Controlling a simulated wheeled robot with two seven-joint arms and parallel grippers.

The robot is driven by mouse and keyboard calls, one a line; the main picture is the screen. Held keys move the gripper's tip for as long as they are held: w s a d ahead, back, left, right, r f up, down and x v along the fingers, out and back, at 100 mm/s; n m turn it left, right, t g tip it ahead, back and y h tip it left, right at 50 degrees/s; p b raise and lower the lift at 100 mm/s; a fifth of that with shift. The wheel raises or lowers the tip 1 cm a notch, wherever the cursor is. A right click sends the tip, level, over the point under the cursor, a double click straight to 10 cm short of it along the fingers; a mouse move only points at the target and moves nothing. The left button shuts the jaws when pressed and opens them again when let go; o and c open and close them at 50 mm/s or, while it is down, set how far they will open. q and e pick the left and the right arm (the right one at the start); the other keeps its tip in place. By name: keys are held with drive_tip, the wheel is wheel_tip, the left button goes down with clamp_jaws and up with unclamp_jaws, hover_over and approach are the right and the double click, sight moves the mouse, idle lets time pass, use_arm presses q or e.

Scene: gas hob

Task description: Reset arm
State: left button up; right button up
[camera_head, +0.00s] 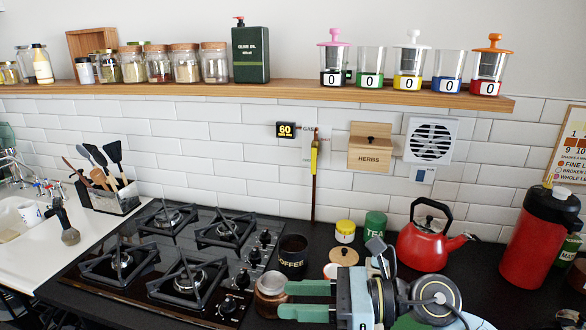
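My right gripper (285,299) is low in the middle of the head view, over the dark counter, with its green fingers pointing left. The two fingers are apart, with a clear gap and nothing seen held between them. My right wrist and arm links hide part of the counter to the right of the fingers. My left gripper is not in view.
A gas hob (205,214) lies left of the gripper. A dark coffee canister (292,257) stands just behind the fingers. A red kettle (422,247) and red flask (540,240) stand to the right. A wooden shelf (300,93) with jars runs along the wall.

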wheel_tip(320, 180, up, 6)
drive_tip(key=d+f+m+t+y, duration=0.1)
drive_tip(key=d+m+t+y, duration=0.15)
drive_tip(key=m+t, duration=0.45)
drive_tip(key=w+d+m+t+h, duration=0.2)
drive_tip(key=d+m+t+h, duration=0.3)
drive_tip(key=m, duration=0.5)
drive_tip(key=w+d+m+t+h, duration=0.2)
drive_tip(key=d+m+t+h, duration=0.15)
drive_tip(key=m+t, duration=0.4)
drive_tip(key=s+d+f+m+g+h, duration=0.2)
drive_tip(key=d+f+m+g+h, duration=0.25)
drive_tip(key=f+m+h, duration=0.35)
drive_tip(key=s+d+f+m+g+h, duration=0.35)
drive_tip(key=d+f+m, duration=0.2)
drive_tip(key=m, duration=0.45)
drive_tip(key=s+f+m+g+y, duration=0.1)
drive_tip(key=s+f+m+g, duration=0.2)
drive_tip(key=s+f+g, duration=0.35)
drive_tip(key=s+f+m+g, duration=0.35)
drive_tip(key=s+f, duration=0.45)
drive_tip(key=s, duration=0.4)
wheel_tip(320, 180, down, 24)
drive_tip(key=s+g, duration=0.2)
drive_tip(key=s+d+f+n, duration=0.1)
drive_tip(key=s+d+f, duration=0.1)
drive_tip(key=s+f, duration=1.2)
drive_tip(key=shift+s+d+f+g, duration=0.25)
drive_tip(key=shift+s+d+g, duration=0.15)
drive_tip(key=shift+s, duration=0.65)
